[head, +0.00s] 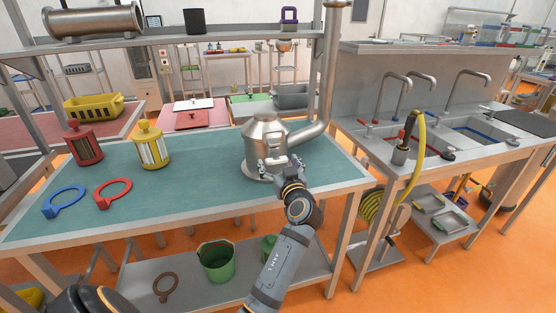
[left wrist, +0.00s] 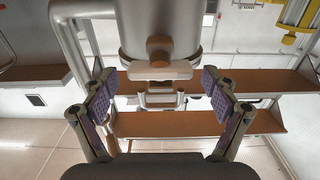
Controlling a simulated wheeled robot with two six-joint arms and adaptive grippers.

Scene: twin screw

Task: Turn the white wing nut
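The white wing nut (left wrist: 152,72) shows in the left wrist view as a pale bar with a brown round knob at its middle, on the side of a metal vessel (left wrist: 165,28). In the head view the vessel (head: 266,132) stands on the teal table, and my gripper partly covers its front, so I cannot make out the nut there clearly. My left gripper (head: 279,166) is at the vessel's front. In the left wrist view its two padded fingers (left wrist: 160,88) are spread apart, with the nut centred between and beyond them, untouched. My right gripper is not in view.
A green bucket (head: 217,262) is on the lower shelf.

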